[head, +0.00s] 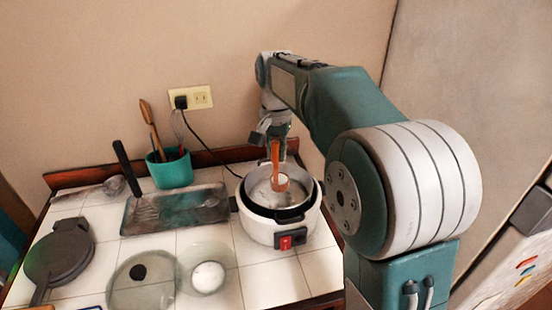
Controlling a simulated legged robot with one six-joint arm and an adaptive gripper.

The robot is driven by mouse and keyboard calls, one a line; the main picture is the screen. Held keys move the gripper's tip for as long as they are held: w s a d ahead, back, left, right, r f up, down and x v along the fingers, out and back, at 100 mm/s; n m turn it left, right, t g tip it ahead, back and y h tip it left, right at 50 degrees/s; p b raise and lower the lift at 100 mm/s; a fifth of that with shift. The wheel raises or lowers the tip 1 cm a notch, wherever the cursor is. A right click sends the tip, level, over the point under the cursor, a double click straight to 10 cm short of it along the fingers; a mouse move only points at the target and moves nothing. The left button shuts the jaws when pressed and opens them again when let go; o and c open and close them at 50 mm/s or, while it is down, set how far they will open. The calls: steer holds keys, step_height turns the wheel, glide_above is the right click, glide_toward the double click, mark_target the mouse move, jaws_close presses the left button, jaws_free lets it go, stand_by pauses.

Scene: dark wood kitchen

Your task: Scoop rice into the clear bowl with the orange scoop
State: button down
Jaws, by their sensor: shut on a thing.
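A white rice cooker (262,229) with a red switch stands open on the tiled counter, its inner pot greyish inside. My gripper (274,136) is above the back of the cooker, shut on the upper end of the orange scoop (275,156). The scoop hangs upright, its lower end inside the pot's opening. Something pale shows at that end (280,182), probably rice; how much is too small to tell. The clear bowl (226,256) stands on the counter in front and left of the cooker, with a white mound (208,277) in it. My fingertips are partly unclear.
A glass lid (140,290) with a black knob lies left of the clear bowl. A dark tray (175,210) lies behind, near a teal utensil pot (170,170). A dark round pan (60,258) is at far left. The cooker's cord runs to a wall outlet (200,97).

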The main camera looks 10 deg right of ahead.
steer(key=shift+s+a+r, duration=0.1)
steer(key=shift+s+r, duration=0.05)
steer(key=shift+r, duration=1.6)
steer(key=shift+s+a+r, duration=0.1)
steer(key=shift+r, duration=1.65)
steer(key=shift+s+r, duration=0.1)
steer(key=shift+r, duration=0.35)
